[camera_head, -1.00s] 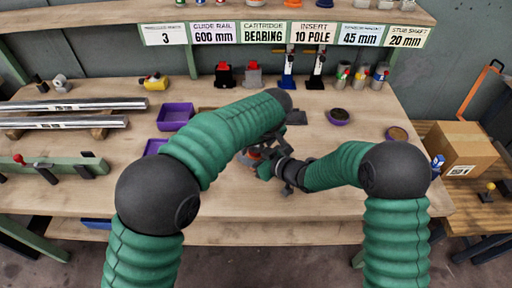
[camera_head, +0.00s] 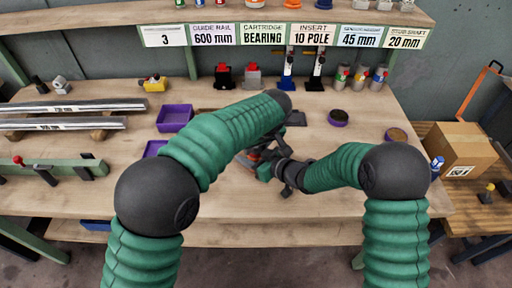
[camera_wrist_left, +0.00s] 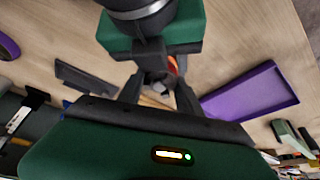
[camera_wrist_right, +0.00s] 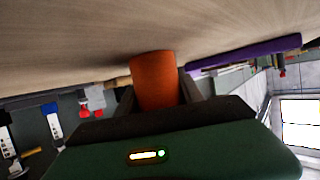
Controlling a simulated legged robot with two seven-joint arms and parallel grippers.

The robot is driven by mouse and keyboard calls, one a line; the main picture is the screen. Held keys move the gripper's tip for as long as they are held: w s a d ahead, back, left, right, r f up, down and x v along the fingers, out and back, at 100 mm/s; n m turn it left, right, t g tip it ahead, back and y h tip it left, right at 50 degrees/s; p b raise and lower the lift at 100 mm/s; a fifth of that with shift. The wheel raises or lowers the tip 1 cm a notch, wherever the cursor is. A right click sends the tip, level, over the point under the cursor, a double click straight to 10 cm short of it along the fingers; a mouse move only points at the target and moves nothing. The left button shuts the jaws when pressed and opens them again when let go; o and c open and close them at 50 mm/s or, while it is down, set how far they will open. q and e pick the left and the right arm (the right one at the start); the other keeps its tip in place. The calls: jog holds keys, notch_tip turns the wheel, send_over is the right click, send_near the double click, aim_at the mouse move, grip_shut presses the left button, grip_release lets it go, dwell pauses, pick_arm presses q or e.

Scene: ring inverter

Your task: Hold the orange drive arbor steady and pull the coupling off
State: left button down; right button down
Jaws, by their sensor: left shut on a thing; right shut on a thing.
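The orange drive arbor (camera_wrist_right: 153,78) stands between the fingers of my right gripper (camera_wrist_right: 158,98) in the right wrist view. That gripper is shut on it. A bit of orange (camera_wrist_left: 173,66) also shows in the left wrist view. My left gripper (camera_wrist_left: 160,82) is shut on a small grey part (camera_wrist_left: 155,68), which looks like the coupling. My right gripper's green body (camera_wrist_left: 180,38) is close beyond it. In the head view, my right gripper (camera_head: 275,168) is low over the table's middle. My left arm covers the left gripper and most of the parts there.
Purple trays stand left of my arms, one of them here (camera_head: 174,116). Metal rails (camera_head: 75,106) lie at the far left. Round purple dishes (camera_head: 338,117) are at the right. Stands and small parts line the back. The front right of the table (camera_head: 330,205) is clear.

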pick_arm(q)
notch_tip(320, 180, up, 10)
pick_arm(e)
jog(key=c, duration=0.7)
grip_release()
jog(key=shift+o, duration=0.2)
